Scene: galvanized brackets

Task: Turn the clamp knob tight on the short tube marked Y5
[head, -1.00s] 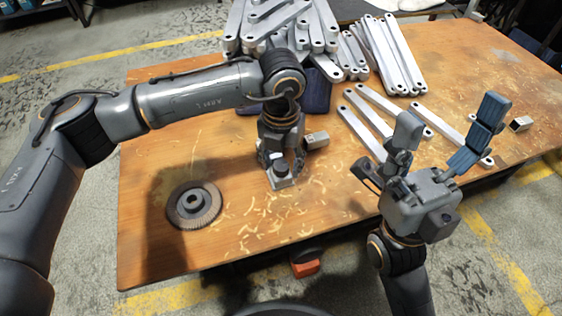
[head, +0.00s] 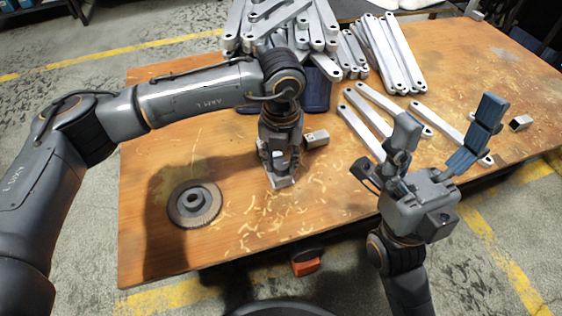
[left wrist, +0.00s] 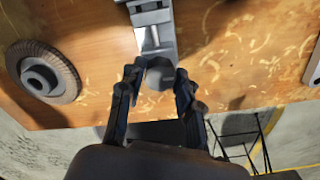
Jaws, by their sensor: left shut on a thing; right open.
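My left gripper (head: 282,165) points down at the front middle of the table and also shows in the left wrist view (left wrist: 157,82). Its two fingers are shut on a round grey knob (left wrist: 160,73). The knob belongs to a grey metal clamp (left wrist: 152,18), whose light base (head: 283,182) shows under the fingers in the head view. A short square tube (head: 316,139) lies just right of the gripper. No Y5 mark is readable, and the fingers hide much of the clamp. My right gripper (head: 448,135) is open and empty, fingers up, at the table's front right.
A dark abrasive disc (head: 194,204) lies at the left on the wooden table (head: 160,250). Metal bars (head: 400,60) are piled at the back, partly over a dark blue bin (head: 316,91). Another short tube (head: 520,123) lies far right. Shavings are scattered at the front.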

